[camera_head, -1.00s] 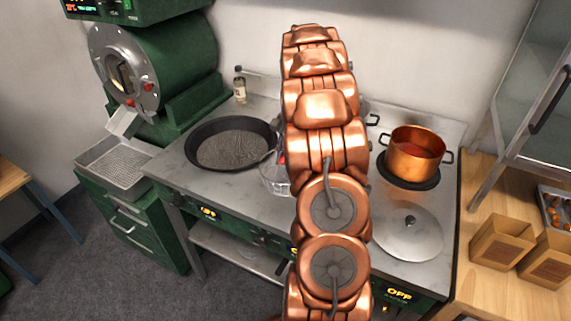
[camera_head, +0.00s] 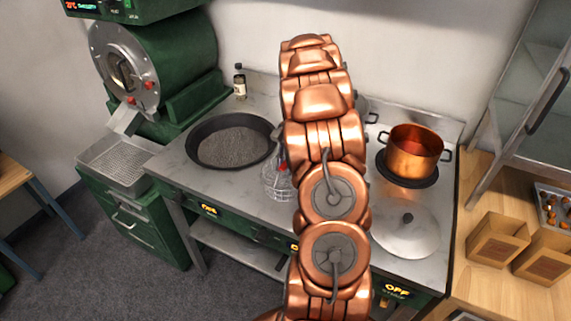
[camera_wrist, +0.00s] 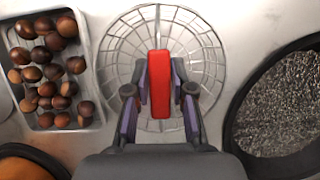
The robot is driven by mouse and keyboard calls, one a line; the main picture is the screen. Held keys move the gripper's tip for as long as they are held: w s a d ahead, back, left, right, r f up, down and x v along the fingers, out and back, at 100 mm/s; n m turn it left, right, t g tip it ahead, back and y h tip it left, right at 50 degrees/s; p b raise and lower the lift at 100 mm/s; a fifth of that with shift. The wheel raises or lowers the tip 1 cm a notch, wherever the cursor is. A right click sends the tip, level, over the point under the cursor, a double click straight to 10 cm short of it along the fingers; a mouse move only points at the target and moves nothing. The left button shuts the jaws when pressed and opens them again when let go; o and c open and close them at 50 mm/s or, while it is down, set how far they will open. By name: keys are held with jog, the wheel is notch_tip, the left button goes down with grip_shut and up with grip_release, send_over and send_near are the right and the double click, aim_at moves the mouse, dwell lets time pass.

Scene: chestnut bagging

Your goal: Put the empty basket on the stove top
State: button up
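The empty wire basket (camera_head: 277,184) is over the front middle of the stove top (camera_head: 225,188), right of the dark pan. I cannot tell whether its bottom touches the surface. In the wrist view the round mesh (camera_wrist: 125,45) is bare inside, with a red handle (camera_wrist: 159,85) across its middle. My gripper (camera_wrist: 160,82) has its two fingers on either side of the red handle and looks shut on it.
The black pan (camera_head: 190,146) holds grey grains. A copper pot (camera_head: 414,158) and a metal lid (camera_head: 405,235) are on the right of the stove. A chestnut tray (camera_wrist: 98,60) lies close beside the basket. Cartons (camera_head: 497,240) stand on the wooden counter.

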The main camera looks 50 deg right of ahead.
jog(key=o, duration=0.3)
jog(key=shift+w+d+r, duration=0.2)
jog(key=shift+d+r, duration=0.05)
jog(key=shift+r, duration=0.35)
jog(key=b+v, duration=0.3)
jog(key=v, duration=0.5)
jog(key=shift+p+v, duration=1)
jog(key=shift+v, duration=0.5)
jog(key=shift+a, duration=0.15)
